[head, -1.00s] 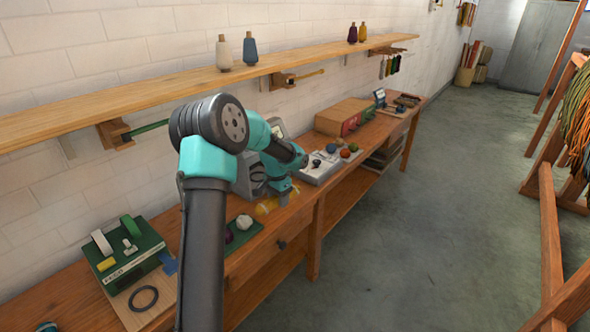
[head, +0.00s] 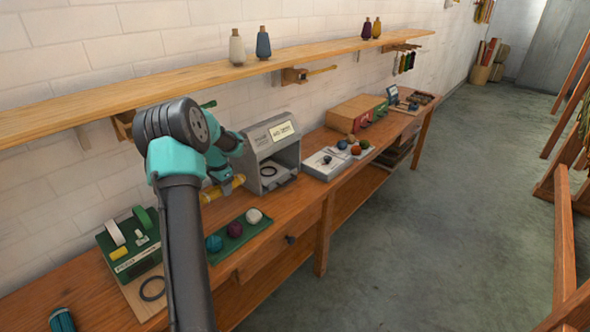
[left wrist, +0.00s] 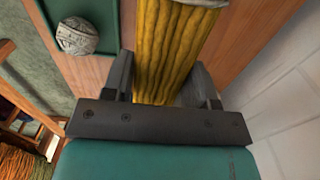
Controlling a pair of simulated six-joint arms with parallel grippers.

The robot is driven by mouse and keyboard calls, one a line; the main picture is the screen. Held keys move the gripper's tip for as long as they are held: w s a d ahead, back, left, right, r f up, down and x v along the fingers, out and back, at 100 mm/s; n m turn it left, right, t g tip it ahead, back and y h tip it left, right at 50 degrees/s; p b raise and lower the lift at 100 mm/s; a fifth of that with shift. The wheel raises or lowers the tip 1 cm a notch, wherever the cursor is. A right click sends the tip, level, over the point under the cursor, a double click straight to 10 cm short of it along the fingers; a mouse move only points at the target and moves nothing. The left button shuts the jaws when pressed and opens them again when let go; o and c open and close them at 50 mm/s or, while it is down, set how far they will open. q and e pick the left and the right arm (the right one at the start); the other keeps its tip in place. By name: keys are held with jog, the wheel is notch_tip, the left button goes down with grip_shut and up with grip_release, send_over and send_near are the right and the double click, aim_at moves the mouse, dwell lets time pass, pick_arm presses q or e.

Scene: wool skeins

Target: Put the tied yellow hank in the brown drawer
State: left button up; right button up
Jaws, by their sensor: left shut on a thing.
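The tied yellow hank (head: 209,193) is in my left gripper (head: 228,186), left of the grey box on the bench. In the left wrist view the hank (left wrist: 168,40) runs between the fingers of my left gripper (left wrist: 165,85), which is shut on it; a pale tie crosses it at the top edge. Whether the hank touches the bench is unclear. The brown drawer (head: 262,262) is in the bench front, with a dark knob; it looks closed. My right gripper is not in view.
A green mat (head: 222,252) with several wool balls lies before the hank. A grey box (head: 257,148) stands right of it, a green device (head: 128,252) to the left. A wooden shelf (head: 180,78) runs above. The floor (head: 420,240) before the bench is clear.

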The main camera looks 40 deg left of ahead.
pick_arm(q)
send_over(228, 212)
jog(key=shift+s+f, duration=0.1)
jog(key=shift+f, duration=3.05)
jog(key=shift+f, duration=1.85)
jog(key=shift+f, duration=0.1)
jog(key=o, duration=0.9)
notch_tip(228, 212, up, 12)
jog(key=shift+r, duration=0.1)
